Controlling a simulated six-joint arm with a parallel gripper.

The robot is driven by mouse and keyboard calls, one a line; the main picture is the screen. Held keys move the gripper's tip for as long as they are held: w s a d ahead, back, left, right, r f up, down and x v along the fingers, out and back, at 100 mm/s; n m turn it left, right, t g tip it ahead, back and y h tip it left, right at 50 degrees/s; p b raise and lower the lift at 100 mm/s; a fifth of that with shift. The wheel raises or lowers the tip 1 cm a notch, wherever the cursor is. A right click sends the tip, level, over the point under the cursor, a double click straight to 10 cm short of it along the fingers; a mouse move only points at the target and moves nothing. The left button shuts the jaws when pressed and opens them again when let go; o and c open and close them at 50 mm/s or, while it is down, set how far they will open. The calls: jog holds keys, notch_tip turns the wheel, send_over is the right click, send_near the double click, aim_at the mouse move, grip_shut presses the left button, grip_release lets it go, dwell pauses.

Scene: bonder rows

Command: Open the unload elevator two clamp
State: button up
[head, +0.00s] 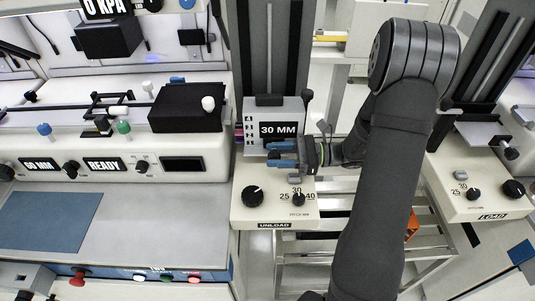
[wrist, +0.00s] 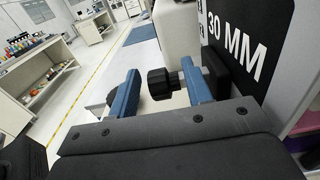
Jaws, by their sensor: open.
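The unload elevator (head: 275,205) stands at the centre of the head view, with an UNLOAD label on its base and a 30 MM plate (head: 280,130) above. The 30 MM plate also fills the upper right of the wrist view (wrist: 240,40). My gripper (head: 272,153) is in front of the plate's lower part, its blue fingers pointing left. In the wrist view my gripper (wrist: 165,93) is open, and a black clamp knob (wrist: 159,83) shows between its fingers, its short shaft toward the plate. I cannot tell whether a finger touches the knob.
The load elevator (head: 480,190) stands at the right. A machine with a black box (head: 187,107) and displays is at the left. Dials (head: 252,196) sit on the unload base just below my gripper. A metal frame (head: 350,240) stands behind my arm.

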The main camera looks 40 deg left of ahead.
jog(key=shift+x, duration=1.4)
jog(key=shift+c, duration=0.3)
grip_shut()
jog(key=shift+s+d, duration=0.9)
jog(key=shift+d, duration=0.05)
jog(key=shift+o, duration=0.3)
grip_release()
jog(key=shift+w, duration=0.1)
jog(key=v, duration=1.7)
jog(key=shift+w+d, duration=0.1)
